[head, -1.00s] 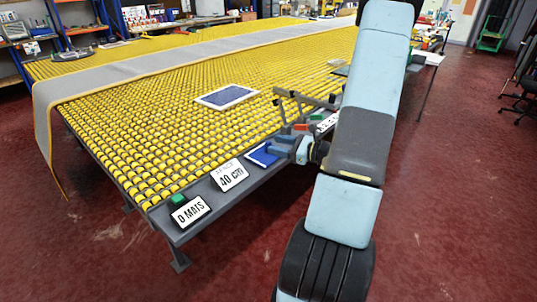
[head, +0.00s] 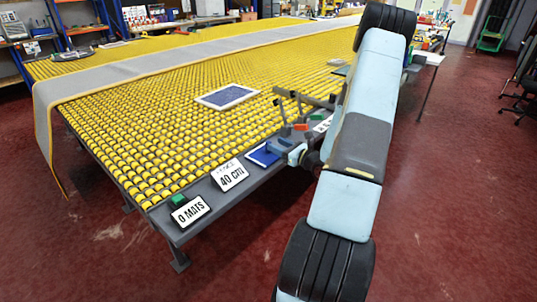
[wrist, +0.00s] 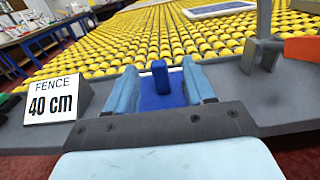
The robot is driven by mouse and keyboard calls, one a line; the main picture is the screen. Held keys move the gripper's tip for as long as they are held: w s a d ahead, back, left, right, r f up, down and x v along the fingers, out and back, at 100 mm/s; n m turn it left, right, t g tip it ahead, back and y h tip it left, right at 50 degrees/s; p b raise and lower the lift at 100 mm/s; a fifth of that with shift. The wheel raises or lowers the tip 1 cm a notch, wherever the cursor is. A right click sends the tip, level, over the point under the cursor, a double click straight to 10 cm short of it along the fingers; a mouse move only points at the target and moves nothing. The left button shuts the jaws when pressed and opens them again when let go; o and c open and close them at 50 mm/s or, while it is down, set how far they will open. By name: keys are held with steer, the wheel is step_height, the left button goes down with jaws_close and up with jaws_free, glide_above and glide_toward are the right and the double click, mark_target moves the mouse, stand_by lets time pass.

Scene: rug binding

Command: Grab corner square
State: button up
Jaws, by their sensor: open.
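The corner square, as I take it, is a blue piece (head: 262,154) lying flat on the grey front ledge of the table. In the wrist view it is a blue plate (wrist: 176,101) with a small dark blue upright block (wrist: 160,72). My gripper (wrist: 161,88) is open, with one light-blue finger on each side of the upright block. I see gaps at both sides and cannot tell of any contact. In the head view my gripper (head: 282,147) is at the right of the blue piece and partly hides it.
A "40 cm" fence sign (wrist: 54,101) stands left of the gripper. A "0 MATS" sign (head: 190,211) is further left. A grey bracket (wrist: 262,50) with an orange part (wrist: 301,48) stands close on the right. Yellow rollers (head: 150,130) cover the table behind; a framed blue panel (head: 227,96) lies there.

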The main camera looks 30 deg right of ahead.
mark_target(268, 142)
steer(key=shift+f+x, duration=0.2)
steer(key=shift+x, duration=1.2)
steer(key=shift+f+x, duration=0.15)
steer(key=shift+x, duration=1.3)
jaws_close()
